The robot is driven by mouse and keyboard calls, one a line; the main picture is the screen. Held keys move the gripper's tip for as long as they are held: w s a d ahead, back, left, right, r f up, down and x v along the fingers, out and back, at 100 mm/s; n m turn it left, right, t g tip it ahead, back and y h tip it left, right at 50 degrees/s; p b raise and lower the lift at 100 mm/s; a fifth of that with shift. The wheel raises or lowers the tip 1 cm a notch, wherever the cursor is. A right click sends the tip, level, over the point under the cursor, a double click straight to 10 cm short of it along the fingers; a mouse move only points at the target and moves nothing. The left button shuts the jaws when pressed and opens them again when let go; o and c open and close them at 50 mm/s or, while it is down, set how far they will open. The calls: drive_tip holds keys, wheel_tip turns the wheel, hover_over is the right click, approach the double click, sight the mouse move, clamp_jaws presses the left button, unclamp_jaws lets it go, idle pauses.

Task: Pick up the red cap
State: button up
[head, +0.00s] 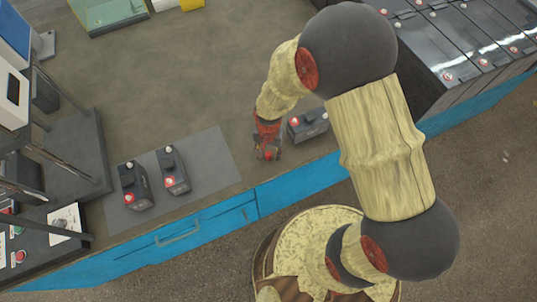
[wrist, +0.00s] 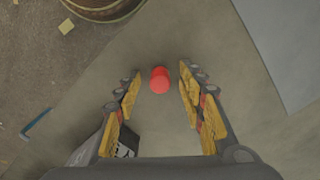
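The red cap (wrist: 160,80) is a small red cylinder on the brown-grey bench top in the wrist view. My gripper (wrist: 161,74) is open, with one yellow-padded finger to each side of the cap and a gap on both sides. The cap looks a little beyond or below the fingertips; the exact height is hard to tell.
A dark battery (head: 308,124) stands just right of my gripper; its side also shows in the wrist view (wrist: 124,142). Two more batteries (head: 135,186) (head: 174,170) stand on a grey mat (head: 216,160) to the left.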

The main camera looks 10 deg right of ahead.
drive_tip(key=shift+c, duration=1.2)
drive_tip(key=c, duration=0.4)
drive_tip(key=shift+c, duration=0.5)
drive_tip(key=shift+r, duration=0.1)
